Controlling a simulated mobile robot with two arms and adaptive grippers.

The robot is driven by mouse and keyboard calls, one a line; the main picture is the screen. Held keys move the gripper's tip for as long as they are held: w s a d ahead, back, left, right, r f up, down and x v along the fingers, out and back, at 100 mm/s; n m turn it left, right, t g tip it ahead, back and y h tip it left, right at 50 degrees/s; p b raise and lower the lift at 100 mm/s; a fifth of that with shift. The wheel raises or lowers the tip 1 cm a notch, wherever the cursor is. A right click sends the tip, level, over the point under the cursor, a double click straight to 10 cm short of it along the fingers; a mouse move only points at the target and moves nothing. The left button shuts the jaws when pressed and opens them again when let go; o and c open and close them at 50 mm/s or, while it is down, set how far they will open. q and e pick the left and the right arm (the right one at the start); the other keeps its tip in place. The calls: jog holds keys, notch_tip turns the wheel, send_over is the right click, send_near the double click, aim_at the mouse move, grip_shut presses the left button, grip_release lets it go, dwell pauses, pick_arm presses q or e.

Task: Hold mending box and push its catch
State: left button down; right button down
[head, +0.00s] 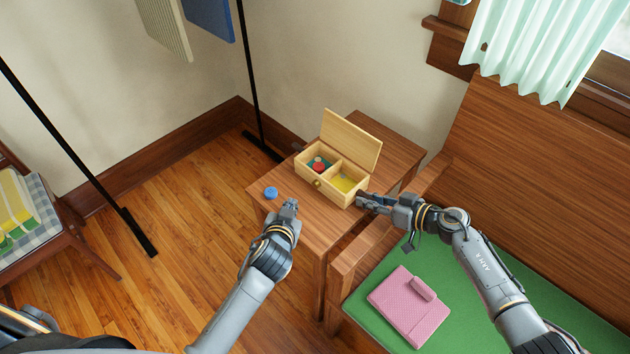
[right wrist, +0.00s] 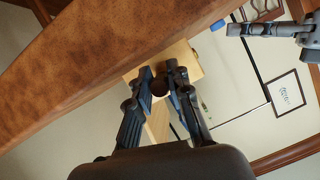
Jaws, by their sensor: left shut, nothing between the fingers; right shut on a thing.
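The mending box (head: 334,193) is a pale wooden box on the small brown table, its lid (head: 350,140) standing open at the back. A small brass catch (head: 317,183) shows on its front. My right gripper (head: 362,200) is shut on the box at its right end; in the right wrist view, the fingers (right wrist: 160,84) close around a dark round piece by the pale box wall (right wrist: 186,58). My left gripper (head: 290,206) is shut and empty, in front of the box and apart from the catch.
A blue round item (head: 270,193) sits on the table (head: 325,229) left of the box. The box holds a red round thing (head: 318,165) at left and something yellow at right. A bench with a green cushion (head: 370,308) and pink item (head: 405,307) is at right.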

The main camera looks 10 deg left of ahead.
jog(key=c, duration=1.2)
grip_release()
jog(key=shift+o, duration=0.2)
